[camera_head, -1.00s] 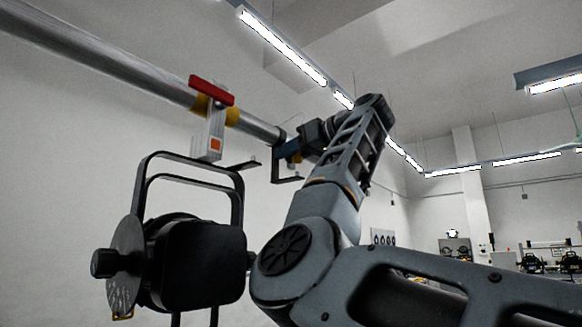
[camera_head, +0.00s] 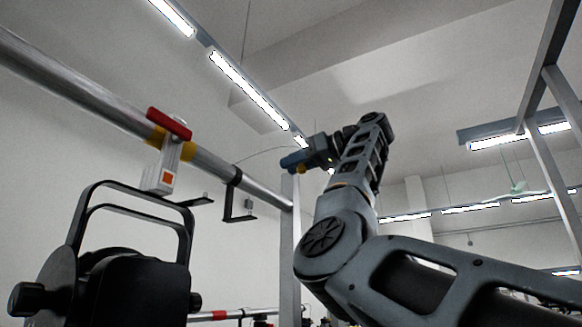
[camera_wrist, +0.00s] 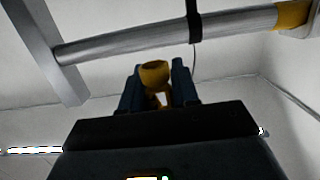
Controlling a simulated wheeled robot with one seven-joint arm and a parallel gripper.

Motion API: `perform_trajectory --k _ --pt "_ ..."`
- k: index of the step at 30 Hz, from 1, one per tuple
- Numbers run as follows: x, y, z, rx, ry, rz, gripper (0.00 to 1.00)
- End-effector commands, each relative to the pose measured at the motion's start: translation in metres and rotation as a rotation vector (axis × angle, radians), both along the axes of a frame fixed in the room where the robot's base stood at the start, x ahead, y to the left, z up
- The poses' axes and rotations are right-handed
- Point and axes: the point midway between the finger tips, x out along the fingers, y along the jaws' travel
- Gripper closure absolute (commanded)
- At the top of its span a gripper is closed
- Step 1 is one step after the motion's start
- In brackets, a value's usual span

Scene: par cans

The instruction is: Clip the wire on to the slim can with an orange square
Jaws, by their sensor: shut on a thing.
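The black can (camera_head: 140,290) hangs at the lower left of the head view, cut off by the bottom edge. Its black yoke (camera_head: 95,195) hangs under a silver clamp (camera_head: 170,158) with an orange square (camera_head: 168,177) and a red handle (camera_head: 169,123). My gripper (camera_head: 290,162), with blue fingers, is up to the right of the can, near the pipe's end. In the wrist view the fingers are shut on a yellow clip (camera_wrist: 155,74). A thin wire (camera_head: 265,154) runs from the pipe toward my gripper; it also shows in the wrist view (camera_wrist: 194,62).
A silver pipe (camera_head: 75,85) crosses the upper left. A black bracket (camera_head: 231,200) hangs from it between clamp and gripper. A grey upright post (camera_head: 287,245) stands below my gripper, and a metal frame (camera_head: 558,130) rises at the far right.

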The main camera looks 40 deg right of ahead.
Motion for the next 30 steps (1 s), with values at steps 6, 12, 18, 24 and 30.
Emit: perform_trajectory --k 6,12,18,24,30 --pt "0.0 0.0 -0.001 0.0 0.0 0.0 1.0" --pt "0.0 0.0 -0.005 0.0 0.0 0.0 1.0" --pt "0.0 0.0 -0.01 0.0 0.0 -0.001 1.0" --pt "0.0 0.0 -0.014 0.001 0.0 0.0 1.0" --pt "0.0 0.0 -0.019 0.0 0.0 0.0 1.0"
